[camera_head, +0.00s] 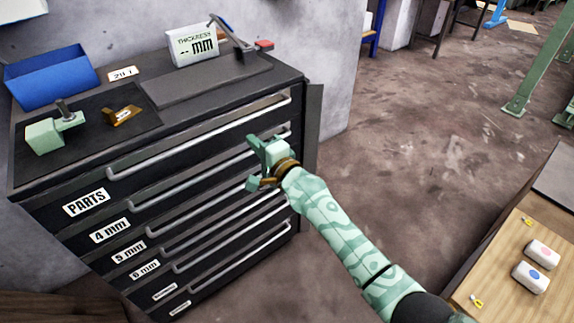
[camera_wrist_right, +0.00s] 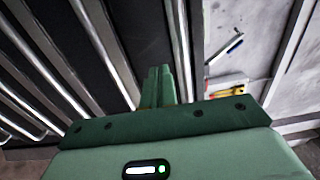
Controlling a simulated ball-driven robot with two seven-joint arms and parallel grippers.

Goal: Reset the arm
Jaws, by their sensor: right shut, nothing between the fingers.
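My right gripper (camera_head: 262,163) is in front of the right part of the black drawer cabinet (camera_head: 70,178), near the ends of the upper drawer handles. Its fingers are shut with nothing between them; they also show pressed together in the right wrist view (camera_wrist_right: 161,86). I cannot tell whether it touches a handle (camera_head: 200,135). The right arm (camera_head: 335,225) comes in from the lower right and is bent out over the floor. The drawers carry labels such as PARTS (camera_head: 86,203) and 4 mm (camera_head: 110,231). My left gripper is not in view.
On the cabinet top are a blue bin (camera_head: 45,78), a green clamp-like device (camera_head: 45,134), a brown part (camera_head: 123,115) and a THICKNESS display (camera_head: 193,45). A wooden table (camera_head: 505,275) with two small boxes stands at the lower right. The floor (camera_head: 430,150) between is clear.

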